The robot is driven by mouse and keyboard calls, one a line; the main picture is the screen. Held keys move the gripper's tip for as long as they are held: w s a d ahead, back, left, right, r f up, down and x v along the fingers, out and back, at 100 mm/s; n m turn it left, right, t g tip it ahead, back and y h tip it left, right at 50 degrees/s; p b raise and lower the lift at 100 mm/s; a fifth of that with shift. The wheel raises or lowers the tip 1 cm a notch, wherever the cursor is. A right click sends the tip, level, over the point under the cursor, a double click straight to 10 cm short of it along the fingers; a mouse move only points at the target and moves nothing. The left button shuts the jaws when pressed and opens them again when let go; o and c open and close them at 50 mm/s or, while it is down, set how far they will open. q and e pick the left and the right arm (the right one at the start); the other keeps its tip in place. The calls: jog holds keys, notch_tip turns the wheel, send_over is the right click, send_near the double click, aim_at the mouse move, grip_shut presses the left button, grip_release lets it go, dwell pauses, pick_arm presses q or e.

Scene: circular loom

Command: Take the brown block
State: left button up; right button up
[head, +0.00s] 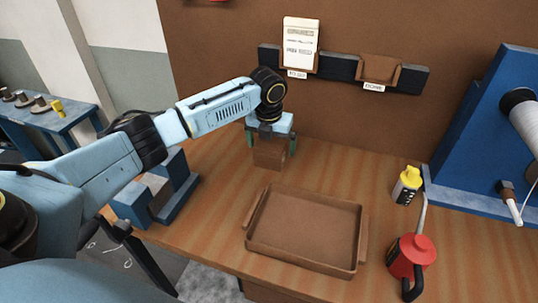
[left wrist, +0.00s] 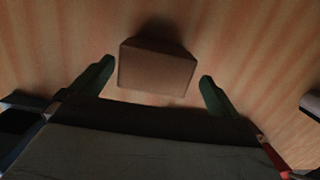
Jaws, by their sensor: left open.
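The brown block (head: 270,154) stands on the wooden table near the back board. It also shows in the left wrist view (left wrist: 155,70), between the green fingertips and a little ahead of them. My left gripper (head: 270,146) is open over the block, pointing down, with one finger on each side. In the left wrist view the gripper (left wrist: 155,85) shows gaps between both fingers and the block. My right gripper is not in either view.
A brown tray (head: 307,269) lies on the table in front. A red oil can (head: 412,255) and a yellow-topped bottle (head: 407,185) stand at right. A blue machine frame (head: 470,195) is farther right. A blue stand (head: 180,190) is left, under my left arm.

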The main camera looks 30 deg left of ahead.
aim_at(270, 154)
pick_arm(q)
jog(key=f, duration=0.4)
jog(key=shift+w+a+f, duration=0.3)
jog(key=shift+a+f, duration=0.05)
jog(key=shift+r, duration=0.1)
jog(key=c, duration=1.3)
notch_tip(270, 154, up, 10)
